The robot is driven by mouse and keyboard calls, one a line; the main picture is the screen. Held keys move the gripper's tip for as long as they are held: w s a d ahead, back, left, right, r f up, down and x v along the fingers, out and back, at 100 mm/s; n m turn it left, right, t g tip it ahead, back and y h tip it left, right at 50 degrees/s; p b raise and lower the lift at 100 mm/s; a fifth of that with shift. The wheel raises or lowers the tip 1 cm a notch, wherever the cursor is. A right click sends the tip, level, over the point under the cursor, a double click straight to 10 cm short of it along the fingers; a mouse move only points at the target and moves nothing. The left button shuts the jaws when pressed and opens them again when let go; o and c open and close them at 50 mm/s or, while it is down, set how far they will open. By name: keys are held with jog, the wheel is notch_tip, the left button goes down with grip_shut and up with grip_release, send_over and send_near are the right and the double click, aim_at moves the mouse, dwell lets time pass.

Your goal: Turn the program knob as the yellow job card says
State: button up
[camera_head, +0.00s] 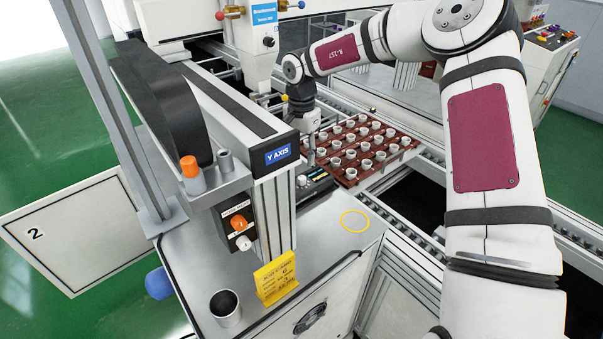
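The yellow job card (275,279) stands upright on the grey cabinet top near its front; its print is too small to read reliably. A small dark control box (318,185) with a display and small controls sits at the back of the cabinet top. A pale round knob (302,181) shows at its left end; its pointer cannot be made out. My gripper (311,160) points down just above and behind this box, beside the tray. Its fingers are small and partly hidden, so I cannot tell whether they are open or touching anything.
A post carries an orange button and a white knob (243,242). The "Y AXIS" beam (278,155) rises left of my gripper. A brown tray (398,160) of white pots lies on the conveyor. A metal cup (226,309) stands front left.

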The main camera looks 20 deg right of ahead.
aim_at(302, 178)
notch_tip(302, 178, down, 8)
jog(key=shift+r+p, duration=0.25)
jog(key=shift+p, duration=0.1)
grip_shut()
